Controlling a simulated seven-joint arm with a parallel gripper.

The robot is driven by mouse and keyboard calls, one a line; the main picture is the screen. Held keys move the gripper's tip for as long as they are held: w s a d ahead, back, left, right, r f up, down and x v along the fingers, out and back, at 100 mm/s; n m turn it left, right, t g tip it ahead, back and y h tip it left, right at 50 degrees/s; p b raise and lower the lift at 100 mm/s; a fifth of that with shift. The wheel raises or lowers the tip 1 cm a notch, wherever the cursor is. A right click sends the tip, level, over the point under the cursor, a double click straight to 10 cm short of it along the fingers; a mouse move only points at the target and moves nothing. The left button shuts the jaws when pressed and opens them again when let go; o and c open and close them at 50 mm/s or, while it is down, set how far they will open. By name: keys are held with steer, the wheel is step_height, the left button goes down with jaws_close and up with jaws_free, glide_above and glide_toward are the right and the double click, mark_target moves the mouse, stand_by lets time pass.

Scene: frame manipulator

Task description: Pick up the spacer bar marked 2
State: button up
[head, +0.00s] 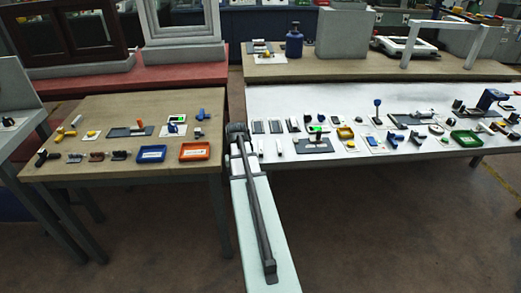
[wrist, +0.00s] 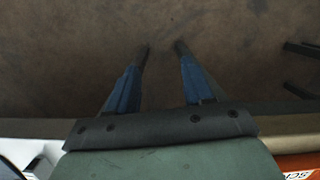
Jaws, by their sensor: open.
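My gripper (wrist: 163,48) is open and empty in the wrist view. Its two blue-and-dark fingers stand apart over bare brown floor, and nothing lies between them. In the head view I cannot make out my fingers clearly. I cannot single out the spacer bar marked 2, as no number is readable at this size. Several small dark pieces (head: 96,156) lie along the front of the left wooden table (head: 70,185). Small dark and pale pieces (head: 276,126) also stand in a row on the white table (head: 365,163).
A blue tray (head: 151,153) and an orange tray (head: 194,151) sit at the left table's front edge. A green tray (head: 466,138) is on the white table. A blue bottle (head: 294,42) stands on the rear bench. A gap separates the two front tables.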

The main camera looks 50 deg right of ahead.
steer(key=w+d+r+m+t+h, duration=0.1)
steer(key=d+r, duration=0.7)
steer(key=r, duration=0.2)
steer(key=w+d+r+m+t+h, duration=0.1)
steer(key=w+d+r, duration=0.1)
steer(key=d+r, duration=0.65)
glide_above(260, 147)
steer(key=f, duration=0.7)
steer(key=shift+s+a+f, duration=0.1)
steer(key=shift+s+a, duration=0.05)
steer(key=shift+a, duration=0.15)
steer(key=shift+d+f, duration=0.25)
steer(key=shift+f, duration=0.8)
steer(key=shift+d+f, duration=0.2)
steer(key=shift+f, duration=1.45)
steer(key=shift+c, duration=0.2)
jaws_close()
